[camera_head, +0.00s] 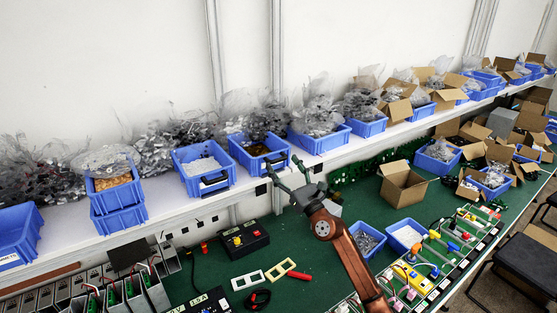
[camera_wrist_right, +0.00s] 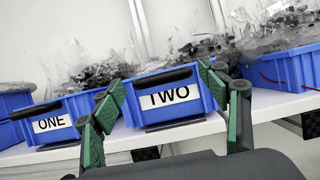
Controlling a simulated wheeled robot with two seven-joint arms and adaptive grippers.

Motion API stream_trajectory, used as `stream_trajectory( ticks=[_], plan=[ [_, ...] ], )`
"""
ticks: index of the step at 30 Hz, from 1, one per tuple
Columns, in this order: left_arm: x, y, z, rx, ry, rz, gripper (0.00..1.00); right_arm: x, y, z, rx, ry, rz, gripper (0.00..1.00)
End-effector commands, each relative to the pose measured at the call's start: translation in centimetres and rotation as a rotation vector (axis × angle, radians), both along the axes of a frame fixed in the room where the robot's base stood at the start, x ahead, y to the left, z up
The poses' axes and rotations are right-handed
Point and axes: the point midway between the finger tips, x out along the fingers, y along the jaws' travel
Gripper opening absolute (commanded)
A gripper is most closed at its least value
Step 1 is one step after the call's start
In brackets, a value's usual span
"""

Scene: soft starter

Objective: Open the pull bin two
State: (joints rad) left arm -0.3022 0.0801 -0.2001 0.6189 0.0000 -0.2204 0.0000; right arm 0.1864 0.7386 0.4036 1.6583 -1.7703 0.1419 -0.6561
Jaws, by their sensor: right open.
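Bin two is a blue bin (camera_head: 247,159) on the white shelf, with a bag of dark parts in it. In the right wrist view, its front (camera_wrist_right: 166,97) has a white label reading TWO and a dark handle bar (camera_wrist_right: 163,78) along the top. My right gripper (camera_head: 282,165) is open in front of this bin. In the wrist view, its two green-padded fingers (camera_wrist_right: 160,80) stand on either side of the bin's front, with nothing between them. Whether either finger touches the bin is unclear. My left gripper is not in view.
Bin one (camera_head: 206,180), blue and labelled ONE in the wrist view (camera_wrist_right: 50,123), stands left of bin two. Another blue bin (camera_head: 320,143) stands to the right. Below the shelf, a black control box (camera_head: 243,239) and a cardboard box (camera_head: 402,184) sit on the green bench.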

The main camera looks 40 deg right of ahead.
Motion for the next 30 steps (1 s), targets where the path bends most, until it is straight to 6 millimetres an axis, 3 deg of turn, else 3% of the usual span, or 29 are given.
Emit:
stream_trajectory(
  ticks=[7, 17, 30],
  plan=[
    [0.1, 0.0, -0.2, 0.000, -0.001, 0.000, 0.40, 2.7, -0.3, 1.1, -0.001, 0.000, 0.000, 0.68],
    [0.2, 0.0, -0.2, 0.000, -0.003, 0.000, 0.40, 3.1, -0.4, 1.2, -0.001, 0.000, -0.001, 0.68],
    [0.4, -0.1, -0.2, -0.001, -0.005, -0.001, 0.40, 3.0, -0.4, 1.2, -0.001, 0.000, -0.001, 0.40]
  ],
)
